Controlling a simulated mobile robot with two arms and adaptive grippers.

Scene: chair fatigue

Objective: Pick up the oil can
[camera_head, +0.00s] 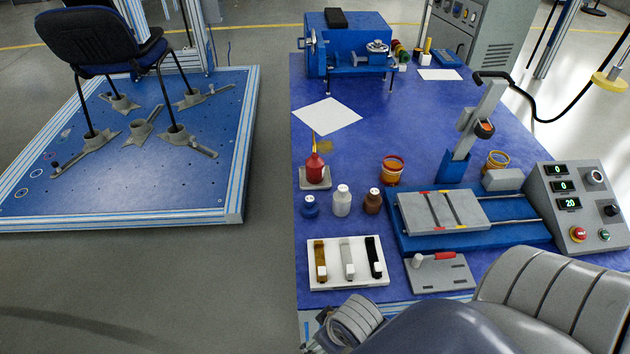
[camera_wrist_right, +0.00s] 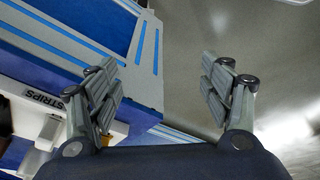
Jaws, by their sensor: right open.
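The oil can (camera_head: 315,168) is red with a thin yellow spout pointing up. It stands upright on a small grey square pad (camera_head: 317,184) near the left edge of the blue table, in the head view. My right arm comes in from the lower right, and its wrist is at the table's front edge. My right gripper shows in the right wrist view (camera_wrist_right: 162,92), with its fingers spread wide and nothing between them. The oil can is not seen in that view. My left gripper is not in view.
In front of the oil can stand blue, white and brown bottles (camera_head: 342,200). Nearer lies a white strip rack (camera_head: 316,280); its edge shows in the wrist view (camera_wrist_right: 45,103). A white sheet (camera_head: 327,116) lies behind.

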